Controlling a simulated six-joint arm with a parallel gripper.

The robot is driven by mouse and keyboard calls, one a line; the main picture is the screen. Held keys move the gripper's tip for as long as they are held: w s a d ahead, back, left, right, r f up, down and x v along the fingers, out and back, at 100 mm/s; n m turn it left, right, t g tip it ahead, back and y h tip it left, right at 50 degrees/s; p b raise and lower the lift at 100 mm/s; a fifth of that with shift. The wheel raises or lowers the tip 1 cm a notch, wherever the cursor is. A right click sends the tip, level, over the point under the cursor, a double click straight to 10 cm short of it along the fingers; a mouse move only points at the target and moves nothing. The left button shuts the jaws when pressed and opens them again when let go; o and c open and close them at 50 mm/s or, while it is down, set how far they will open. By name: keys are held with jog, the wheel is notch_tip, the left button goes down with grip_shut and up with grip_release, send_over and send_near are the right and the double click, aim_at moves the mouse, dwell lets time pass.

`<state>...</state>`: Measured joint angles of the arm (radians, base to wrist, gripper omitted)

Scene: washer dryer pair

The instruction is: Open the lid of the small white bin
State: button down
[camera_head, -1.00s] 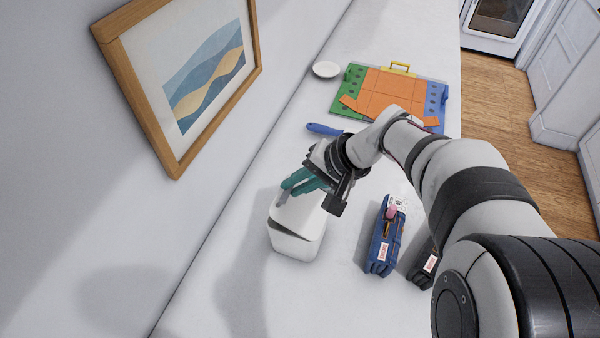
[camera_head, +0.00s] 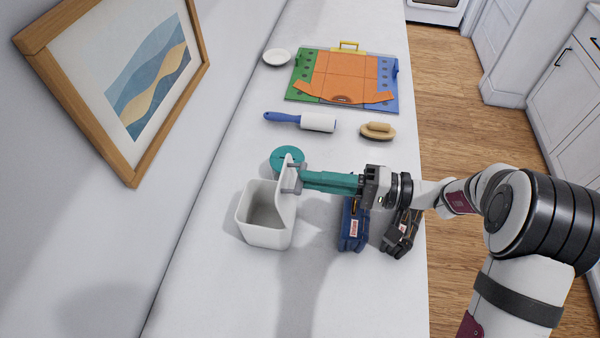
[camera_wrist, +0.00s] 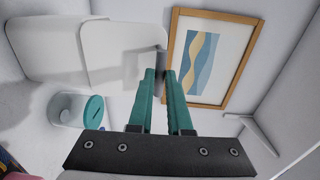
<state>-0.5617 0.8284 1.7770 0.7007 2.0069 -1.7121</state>
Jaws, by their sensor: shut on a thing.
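The small white bin (camera_head: 262,237) stands on the counter, and I can see into its hollow inside. Its lid (camera_head: 287,200) stands about upright along the bin's right side. My gripper (camera_head: 297,180), with long teal fingers, reaches in level from the right and is shut on a small grey tab at the lid's upper edge. In the wrist view the lid (camera_wrist: 107,45) is a pale panel left of the fingertips (camera_wrist: 160,75). The exact grip on the tab is partly hidden by the fingers.
A teal-topped round container (camera_head: 283,154) stands just behind the lid. A blue pouch (camera_head: 354,232) and a dark pouch (camera_head: 402,235) lie under my arm. A lint roller (camera_head: 318,122), brush (camera_head: 378,131) and coloured board (camera_head: 300,75) lie farther back. The front counter is clear.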

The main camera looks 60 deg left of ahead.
jog(key=shift+w+d+f, duration=0.65)
jog(key=shift+d+f, duration=0.1)
jog(key=shift+f, duration=0.1)
jog(key=shift+w+d+f, duration=0.6)
jog(key=shift+d+f, duration=0.1)
jog(key=shift+f, duration=0.1)
jog(key=c, duration=0.8)
grip_release()
jog(key=shift+r, duration=0.15)
jog(key=shift+c, duration=0.2)
jog(key=shift+w, duration=0.1)
jog(key=v, duration=1.5)
jog(key=shift+w+d, duration=0.2)
jog(key=shift+w, duration=0.2)
